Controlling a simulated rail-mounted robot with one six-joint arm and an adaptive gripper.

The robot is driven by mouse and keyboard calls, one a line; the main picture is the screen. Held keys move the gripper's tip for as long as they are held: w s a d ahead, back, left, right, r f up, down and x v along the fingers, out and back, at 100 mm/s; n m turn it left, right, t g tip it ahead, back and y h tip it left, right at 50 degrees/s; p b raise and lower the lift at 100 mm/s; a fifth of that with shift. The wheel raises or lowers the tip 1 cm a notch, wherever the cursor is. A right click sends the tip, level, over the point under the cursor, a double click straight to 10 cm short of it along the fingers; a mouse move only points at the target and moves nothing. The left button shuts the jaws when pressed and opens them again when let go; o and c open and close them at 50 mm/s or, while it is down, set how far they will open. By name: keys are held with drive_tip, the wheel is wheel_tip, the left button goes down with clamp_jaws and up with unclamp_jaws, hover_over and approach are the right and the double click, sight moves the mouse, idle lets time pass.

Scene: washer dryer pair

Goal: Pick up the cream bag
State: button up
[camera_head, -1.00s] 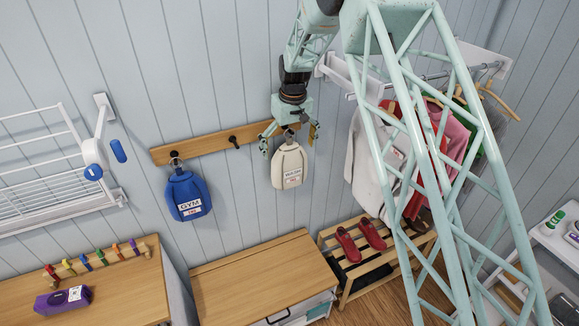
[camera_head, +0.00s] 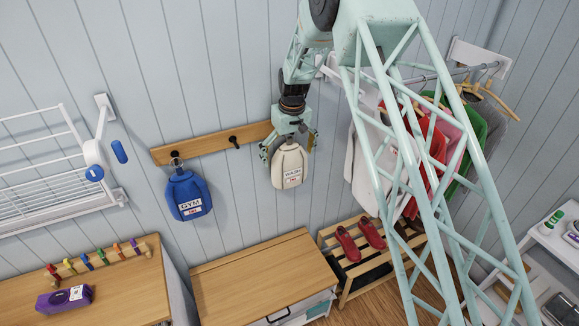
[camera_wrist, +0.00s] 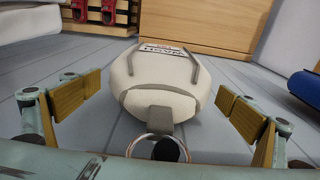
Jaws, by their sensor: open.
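The cream bag (camera_head: 289,168) hangs against the wall from the wooden peg rail (camera_head: 212,141), with a white label on its front. In the wrist view the bag (camera_wrist: 160,80) lies between the open fingers, with its grey strap and metal ring (camera_wrist: 157,148) around a dark peg close to the camera. My gripper (camera_head: 288,145) is open around the top of the bag, one finger at each side. In the wrist view both fingers (camera_wrist: 165,112) stand apart from the bag with a gap on each side.
A blue gym bag (camera_head: 187,194) hangs to the left on the same rail; a bare black peg (camera_head: 234,142) is between. Clothes (camera_head: 440,140) hang on a rack to the right. A wooden bench (camera_head: 262,272) and a shoe rack (camera_head: 350,285) stand below.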

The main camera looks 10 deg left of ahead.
drive_tip(key=c, duration=1.1)
drive_tip(key=shift+c, duration=0.3)
drive_tip(key=shift+r, duration=0.25)
drive_tip(key=shift+r, duration=0.6)
drive_tip(key=s+d+b, duration=0.2)
drive_tip(key=s+d, duration=0.8)
drive_tip(key=s, duration=0.4)
drive_tip(key=shift+s+d+b, duration=0.25)
drive_tip(key=shift+s+b, duration=0.1)
drive_tip(key=shift+b, duration=0.05)
